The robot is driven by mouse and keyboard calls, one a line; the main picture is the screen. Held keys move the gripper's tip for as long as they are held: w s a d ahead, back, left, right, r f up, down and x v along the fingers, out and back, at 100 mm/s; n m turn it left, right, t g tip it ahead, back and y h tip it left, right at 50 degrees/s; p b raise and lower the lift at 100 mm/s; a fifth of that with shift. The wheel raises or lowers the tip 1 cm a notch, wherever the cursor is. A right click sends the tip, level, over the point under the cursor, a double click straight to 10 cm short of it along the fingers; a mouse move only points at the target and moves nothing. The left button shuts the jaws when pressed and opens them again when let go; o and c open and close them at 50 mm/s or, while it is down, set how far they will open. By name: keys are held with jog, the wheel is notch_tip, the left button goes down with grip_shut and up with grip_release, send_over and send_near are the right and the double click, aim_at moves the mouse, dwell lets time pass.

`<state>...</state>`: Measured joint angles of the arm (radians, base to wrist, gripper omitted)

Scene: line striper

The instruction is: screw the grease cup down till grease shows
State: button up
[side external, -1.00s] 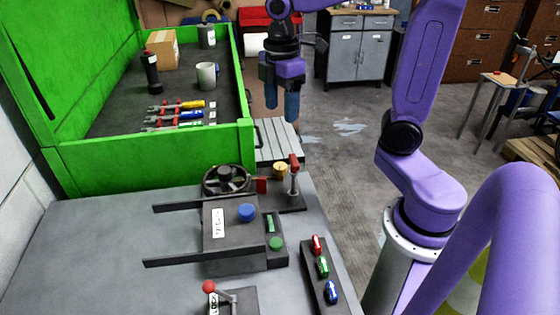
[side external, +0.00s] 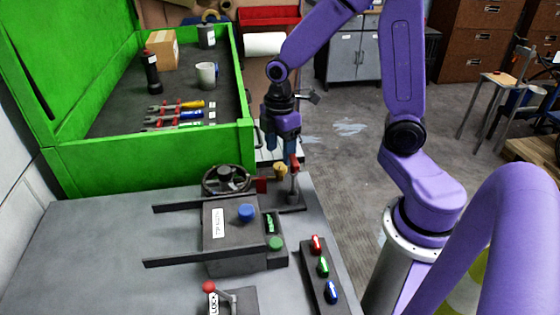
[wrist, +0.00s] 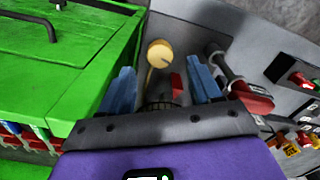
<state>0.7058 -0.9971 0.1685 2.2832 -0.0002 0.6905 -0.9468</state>
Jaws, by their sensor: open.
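The brass grease cup (side external: 280,171) stands on the bench between the black handwheel (side external: 226,179) and a red-handled lever (side external: 294,175). In the wrist view, the round brass cup top (wrist: 159,49) lies between and beyond the blue fingertips. My gripper (side external: 284,147) is open, pointing down just above and behind the cup in the side view. In the wrist view the two fingers of my gripper (wrist: 160,68) are spread and empty. I see no clear contact with the cup. I cannot make out any grease.
A red tab (side external: 261,185) sits beside the cup. The lever with its red handle (wrist: 240,92) is close to the right finger in the wrist view. The green bin (side external: 150,158) borders the left. A block with a blue knob (side external: 246,212) stands in front.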

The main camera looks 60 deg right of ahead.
aim_at(280, 166)
jog(key=shift+f, duration=2.2)
jog(key=c, duration=1)
